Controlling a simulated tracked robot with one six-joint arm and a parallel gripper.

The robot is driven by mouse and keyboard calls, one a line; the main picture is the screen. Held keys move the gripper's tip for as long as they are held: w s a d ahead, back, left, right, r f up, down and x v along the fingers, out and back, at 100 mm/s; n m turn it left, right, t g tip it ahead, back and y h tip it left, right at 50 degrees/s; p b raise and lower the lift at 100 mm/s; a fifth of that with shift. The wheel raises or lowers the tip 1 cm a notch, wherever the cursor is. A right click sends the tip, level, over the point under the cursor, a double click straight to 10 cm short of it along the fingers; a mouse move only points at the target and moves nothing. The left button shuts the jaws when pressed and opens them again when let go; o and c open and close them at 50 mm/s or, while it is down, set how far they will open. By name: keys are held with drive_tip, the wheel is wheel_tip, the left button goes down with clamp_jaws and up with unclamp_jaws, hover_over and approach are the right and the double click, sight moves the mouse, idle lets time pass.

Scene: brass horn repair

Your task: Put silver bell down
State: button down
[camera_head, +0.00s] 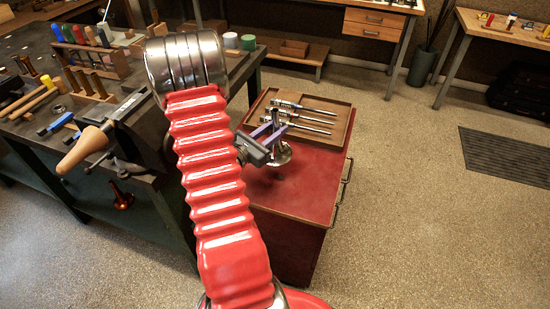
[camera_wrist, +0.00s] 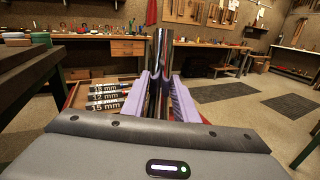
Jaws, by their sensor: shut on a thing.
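The silver bell (camera_head: 281,154) is at my gripper, over the front part of the red cabinet top (camera_head: 285,196). My gripper (camera_head: 268,133) has purple fingers and is shut on the bell. In the wrist view, the bell's shiny upright tube (camera_wrist: 162,65) stands between the purple fingers (camera_wrist: 162,95). The bell's flared end shows low in the head view, with a dark shadow on the red top below it. I cannot tell whether its rim touches the top. My arm hides part of the cabinet's left side.
A wooden tray (camera_head: 345,124) holding several steel rods fills the back of the cabinet top; it also shows in the wrist view (camera_wrist: 73,98). A dark workbench (camera_head: 170,188) with tools, a horn mandrel (camera_head: 84,148) and racks stands left. The red top's front is otherwise clear.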

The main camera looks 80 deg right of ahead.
drive_tip(key=shift+f, duration=2.2)
wheel_tip(320, 180, down, 4)
drive_tip(key=shift+f, duration=0.1)
drive_tip(key=c, duration=1.4)
unclamp_jaws()
drive_tip(key=shift+f, duration=0.1)
drive_tip(key=shift+a, duration=0.1)
drive_tip(key=v, duration=1.2)
